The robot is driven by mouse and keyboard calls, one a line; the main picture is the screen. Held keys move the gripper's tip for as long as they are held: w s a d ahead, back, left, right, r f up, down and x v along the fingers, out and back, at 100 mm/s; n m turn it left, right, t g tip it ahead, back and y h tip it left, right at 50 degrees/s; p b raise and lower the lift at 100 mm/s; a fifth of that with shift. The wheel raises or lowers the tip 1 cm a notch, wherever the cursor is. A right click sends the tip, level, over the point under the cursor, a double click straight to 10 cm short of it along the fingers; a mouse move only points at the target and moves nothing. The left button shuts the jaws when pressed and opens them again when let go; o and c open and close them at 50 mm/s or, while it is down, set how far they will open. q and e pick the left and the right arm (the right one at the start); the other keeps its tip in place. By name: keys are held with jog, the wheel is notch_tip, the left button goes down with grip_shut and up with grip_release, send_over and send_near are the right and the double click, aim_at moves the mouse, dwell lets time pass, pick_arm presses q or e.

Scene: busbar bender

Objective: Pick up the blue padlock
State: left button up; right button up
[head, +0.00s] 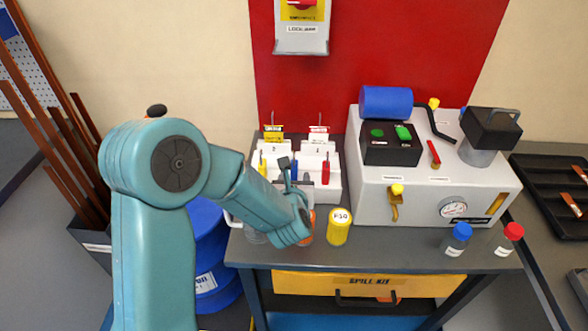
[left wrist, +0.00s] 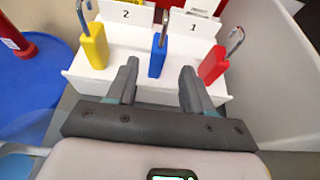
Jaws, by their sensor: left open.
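The blue padlock (left wrist: 158,56) stands upright in a white rack (left wrist: 120,60), between a yellow padlock (left wrist: 94,46) and a red padlock (left wrist: 214,64), its metal shackle upward. My left gripper (left wrist: 158,75) is open and empty, its two fingers pointing at the rack with the blue padlock between their lines. In the head view the blue padlock (head: 294,171) shows partly behind my left gripper (head: 290,172), and the red padlock (head: 325,173) is to its right. I cannot tell whether the fingertips reach around the blue padlock. My right gripper is not in view.
The grey machine box (head: 430,195) stands right of the rack. A yellow cylinder (head: 339,228) stands at the bench's front edge, with blue-capped (head: 458,240) and red-capped (head: 509,238) bottles farther right. A blue drum (head: 205,250) stands left of the bench.

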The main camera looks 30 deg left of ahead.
aim_at(294, 173)
pick_arm(q)
jog(key=p+x, duration=0.2)
jog(key=x, duration=0.4)
jog(key=shift+a, duration=0.2)
jog(key=shift+f, duration=0.15)
grip_shut()
